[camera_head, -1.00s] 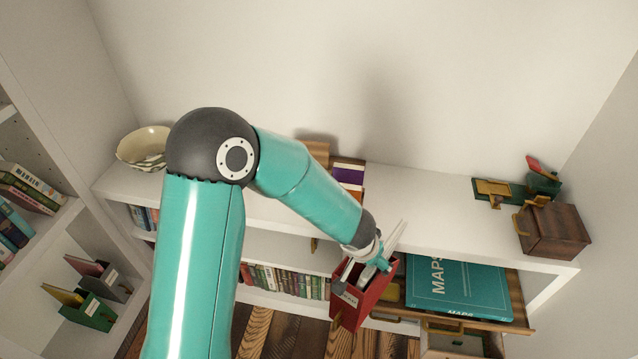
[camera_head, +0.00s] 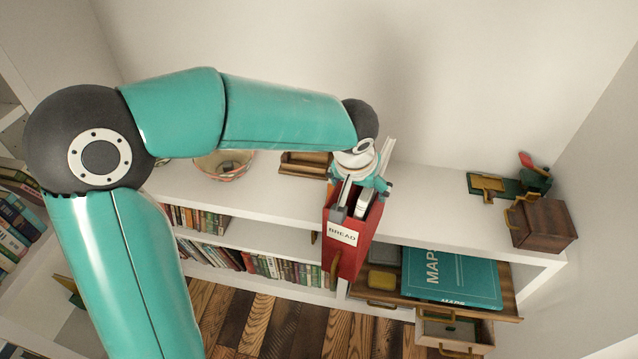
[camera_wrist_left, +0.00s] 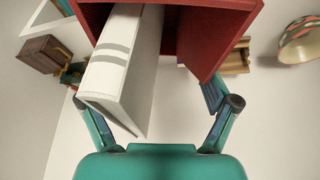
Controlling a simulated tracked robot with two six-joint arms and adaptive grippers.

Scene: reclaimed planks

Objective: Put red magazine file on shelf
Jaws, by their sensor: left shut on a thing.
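The red magazine file (camera_head: 345,243), labelled BREAD, hangs upright from my left gripper (camera_head: 366,184) in the head view. It is in front of the white shelf unit's top (camera_head: 440,218), with its upper part overlapping that top in the picture. I cannot tell its exact gap to the shelf edge. My left gripper is shut on the file's upper part. In the left wrist view, the red file (camera_wrist_left: 215,35) fills the top, with a white book (camera_wrist_left: 125,62) inside it, between the fingers. My right gripper is out of view.
A patterned bowl (camera_head: 224,167) and wooden tray (camera_head: 305,164) stand on the shelf top. A wooden box (camera_head: 543,223) and green-and-brass items (camera_head: 490,186) sit at right. Books line the lower shelves. Shelf top right of the file looks clear.

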